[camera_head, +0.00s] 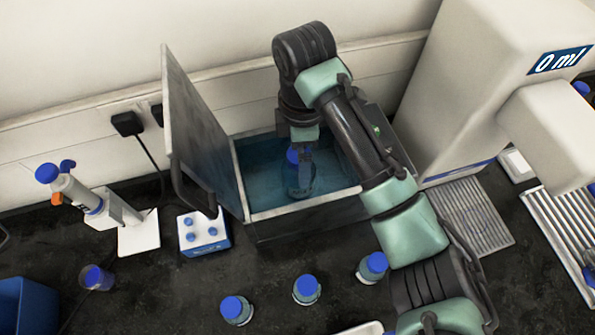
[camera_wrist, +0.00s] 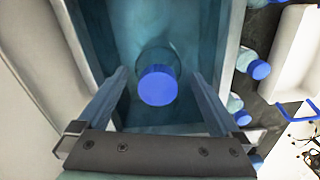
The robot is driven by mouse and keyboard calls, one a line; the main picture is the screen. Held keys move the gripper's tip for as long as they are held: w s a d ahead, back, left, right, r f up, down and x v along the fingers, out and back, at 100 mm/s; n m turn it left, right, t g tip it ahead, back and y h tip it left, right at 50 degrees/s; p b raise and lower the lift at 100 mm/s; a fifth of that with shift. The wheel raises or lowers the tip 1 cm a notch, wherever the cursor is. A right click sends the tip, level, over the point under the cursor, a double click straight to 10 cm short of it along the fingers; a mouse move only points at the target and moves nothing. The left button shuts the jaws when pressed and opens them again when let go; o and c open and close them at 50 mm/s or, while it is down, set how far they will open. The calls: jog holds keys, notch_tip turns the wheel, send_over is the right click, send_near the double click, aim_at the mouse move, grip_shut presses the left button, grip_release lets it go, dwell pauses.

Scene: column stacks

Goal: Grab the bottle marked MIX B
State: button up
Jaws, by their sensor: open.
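A blue-capped bottle (camera_head: 302,186) stands upright in the water-filled bath (camera_head: 262,210), whose lid (camera_head: 200,125) is raised. No marking on this bottle can be read. My gripper (camera_head: 300,160) reaches down into the bath over it. In the wrist view my gripper (camera_wrist: 161,85) is open, with one finger on each side of the bottle's blue cap (camera_wrist: 158,85) and gaps between. Several other blue-capped bottles stand on the dark bench, among them a left one (camera_head: 236,310), a middle one (camera_head: 306,289) and a right one (camera_head: 371,267). Their labels cannot be read either.
A white block with blue knobs (camera_head: 203,232) and a pipette on a stand (camera_head: 85,200) are left of the bath. A large white dispenser (camera_head: 500,70) reading 0 ml is to the right, with a ribbed tray (camera_head: 470,220) below. The bath walls stand close around my gripper.

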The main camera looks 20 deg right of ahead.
jog(key=shift+w+a+f+p, duration=0.1)
jog(key=shift+f+p, duration=0.4)
jog(key=shift+f, duration=0.95)
jog(key=shift+a+f+p, duration=0.1)
jog(key=shift+f+p, duration=0.4)
jog(key=shift+f, duration=0.9)
grip_shut()
